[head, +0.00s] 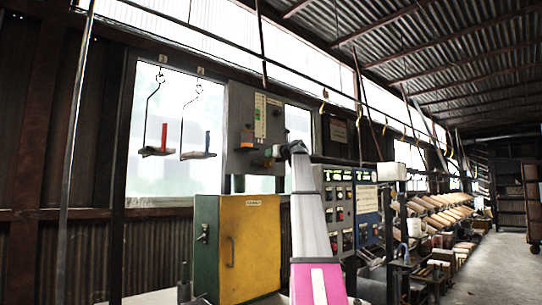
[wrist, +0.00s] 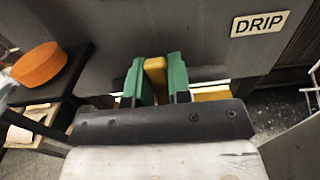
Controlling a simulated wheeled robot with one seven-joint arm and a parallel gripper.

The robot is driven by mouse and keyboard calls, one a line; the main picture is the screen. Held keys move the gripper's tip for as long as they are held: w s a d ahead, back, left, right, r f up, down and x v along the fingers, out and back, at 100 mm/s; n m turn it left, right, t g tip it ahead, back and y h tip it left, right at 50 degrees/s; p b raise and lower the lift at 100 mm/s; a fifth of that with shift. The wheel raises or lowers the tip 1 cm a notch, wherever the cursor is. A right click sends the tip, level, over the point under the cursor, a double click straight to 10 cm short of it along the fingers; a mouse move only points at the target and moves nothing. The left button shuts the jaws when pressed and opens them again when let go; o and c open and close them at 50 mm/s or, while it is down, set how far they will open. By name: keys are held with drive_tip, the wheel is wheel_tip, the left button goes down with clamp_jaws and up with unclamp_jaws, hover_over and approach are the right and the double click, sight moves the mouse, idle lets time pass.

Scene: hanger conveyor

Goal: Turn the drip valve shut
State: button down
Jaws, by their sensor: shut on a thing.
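In the wrist view, my gripper (wrist: 157,75) has two green fingers closed on the yellow-brown handle of the drip valve (wrist: 155,70), one finger on each side. The handle lies lengthwise between the fingers, and the rest of the valve is hidden behind them and the dark gripper body. A plate lettered DRIP (wrist: 260,23) is on the grey panel to the right. In the head view, my gripper (head: 271,153) is at the lower right of the grey wall box (head: 243,110); the valve cannot be made out there.
Below the grey box stands a yellow cabinet (head: 252,240). A button panel (head: 340,208) is to the right. Two hanging trays (head: 158,151) hang at the left. The floor (head: 495,265) at far right is clear.

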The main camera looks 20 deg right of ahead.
drive_tip(key=c, duration=1)
unclamp_jaws()
drive_tip(key=shift+c, duration=0.2)
drive_tip(key=shift+s, duration=0.15)
drive_tip(key=v, duration=1)
drive_tip(key=shift+s, duration=0.3)
drive_tip(key=shift+d, duration=0.2)
